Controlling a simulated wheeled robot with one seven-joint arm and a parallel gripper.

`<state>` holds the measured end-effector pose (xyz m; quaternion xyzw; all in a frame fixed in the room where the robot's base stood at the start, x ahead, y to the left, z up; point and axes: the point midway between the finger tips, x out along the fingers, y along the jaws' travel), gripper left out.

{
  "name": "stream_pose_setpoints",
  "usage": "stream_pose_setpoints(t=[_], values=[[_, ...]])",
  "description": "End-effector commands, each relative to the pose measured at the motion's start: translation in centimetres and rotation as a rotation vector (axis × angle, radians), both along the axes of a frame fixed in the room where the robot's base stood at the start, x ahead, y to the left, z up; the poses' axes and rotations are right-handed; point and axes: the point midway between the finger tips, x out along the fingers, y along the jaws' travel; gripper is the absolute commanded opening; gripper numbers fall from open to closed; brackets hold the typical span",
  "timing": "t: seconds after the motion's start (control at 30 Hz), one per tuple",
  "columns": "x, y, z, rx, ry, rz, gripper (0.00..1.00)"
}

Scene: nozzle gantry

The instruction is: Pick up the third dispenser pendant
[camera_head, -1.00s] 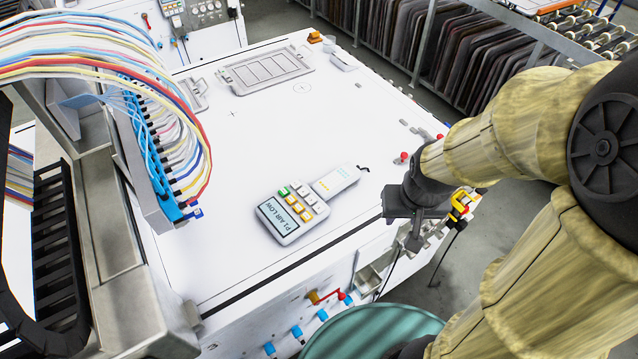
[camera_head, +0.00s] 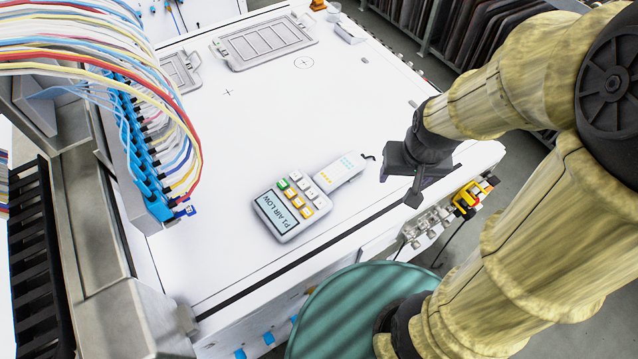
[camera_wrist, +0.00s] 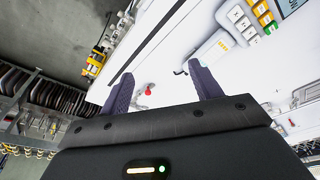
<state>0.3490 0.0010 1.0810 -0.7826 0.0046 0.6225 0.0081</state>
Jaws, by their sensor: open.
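A grey pendant (camera_head: 292,208) lies flat on the white table, with a display reading "P1 AIR LOW" and green, white and orange keys. A narrower white piece with blue and orange marks (camera_head: 340,171) extends from its far right end, with a short black cord there. I cannot tell if this is the third pendant. The pendant also shows at the upper right in the wrist view (camera_wrist: 240,28). My gripper (camera_head: 412,192) is open and empty, right of the pendant and apart from it. Its two fingers (camera_wrist: 165,85) show in the wrist view with nothing between them.
A gantry with a bundle of coloured tubes (camera_head: 95,35) stands left. A flat grey tray (camera_head: 262,42) lies at the back of the white table (camera_head: 270,120). A yellow and red connector (camera_head: 470,195) sits on the table's right side. The table middle is clear.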

Motion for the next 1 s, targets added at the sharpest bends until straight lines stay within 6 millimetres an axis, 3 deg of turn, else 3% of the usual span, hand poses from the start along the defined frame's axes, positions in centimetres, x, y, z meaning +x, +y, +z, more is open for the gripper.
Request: stream_pose_setpoints(t=[0.07, 0.27, 0.6, 0.77, 1.0], values=[[0.8, 0.4, 0.0, 0.015, 0.013, -0.037, 0.8], [4.5, 3.0, -0.3, 0.076, 0.091, -0.262, 0.8], [10.9, 10.7, -1.3, 0.097, 0.205, -0.736, 0.8], [11.8, 12.4, -1.4, 0.093, 0.213, -0.837, 0.8], [11.8, 12.8, -1.4, 0.093, 0.214, -0.844, 0.8]])
